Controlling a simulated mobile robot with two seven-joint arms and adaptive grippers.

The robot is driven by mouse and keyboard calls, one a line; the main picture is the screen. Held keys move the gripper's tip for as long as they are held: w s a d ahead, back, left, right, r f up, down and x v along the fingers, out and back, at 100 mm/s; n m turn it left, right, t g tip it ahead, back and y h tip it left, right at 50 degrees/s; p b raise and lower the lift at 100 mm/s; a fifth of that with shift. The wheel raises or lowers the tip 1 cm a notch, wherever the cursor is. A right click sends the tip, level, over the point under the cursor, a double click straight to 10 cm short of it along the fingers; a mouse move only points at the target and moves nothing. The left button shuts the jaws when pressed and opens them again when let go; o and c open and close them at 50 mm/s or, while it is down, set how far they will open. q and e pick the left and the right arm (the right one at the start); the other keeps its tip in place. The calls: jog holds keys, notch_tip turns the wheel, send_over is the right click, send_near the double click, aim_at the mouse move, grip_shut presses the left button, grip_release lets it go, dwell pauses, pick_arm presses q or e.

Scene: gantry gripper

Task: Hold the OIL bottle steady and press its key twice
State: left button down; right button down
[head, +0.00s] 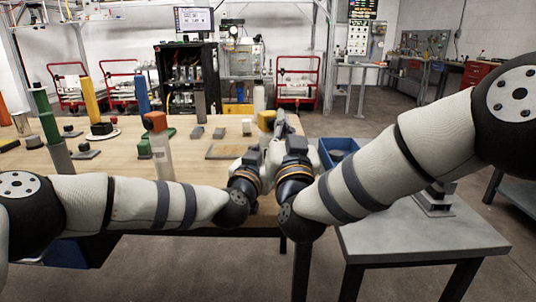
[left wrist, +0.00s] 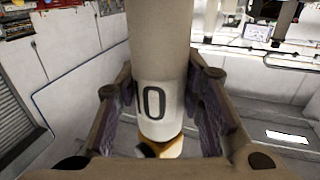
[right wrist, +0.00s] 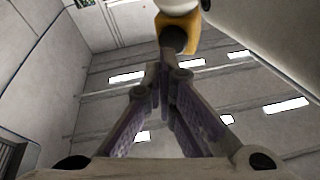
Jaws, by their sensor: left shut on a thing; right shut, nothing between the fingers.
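In the head view, the yellow top (head: 265,117) shows above my left gripper (head: 258,150), and the grippers hide most of the bottle. My right gripper (right wrist: 163,72) is shut and empty. Its fingertips are at the dark key (right wrist: 174,38) beside the yellow top (right wrist: 182,26); I cannot tell whether they touch. It also shows in the head view (head: 284,122).
An orange-topped pale bottle (head: 158,148) stands on the wooden table (head: 120,165) to the left. Green (head: 45,118), yellow (head: 90,100) and blue (head: 142,95) columns stand farther left. A blue bin (head: 340,144) is right of the grippers, by a grey table (head: 420,240).

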jog(key=s+d, duration=0.2)
jog(key=s, duration=0.3)
jog(key=shift+s+d, duration=0.15)
jog(key=shift+d, duration=0.25)
dwell(1.5)
jog(key=w+a+f+n, duration=0.1)
jog(key=w+n, duration=0.5)
jog(key=n, duration=1.1)
jog(key=shift+a+f, duration=0.25)
jog(key=shift+a, duration=0.1)
dwell(0.7)
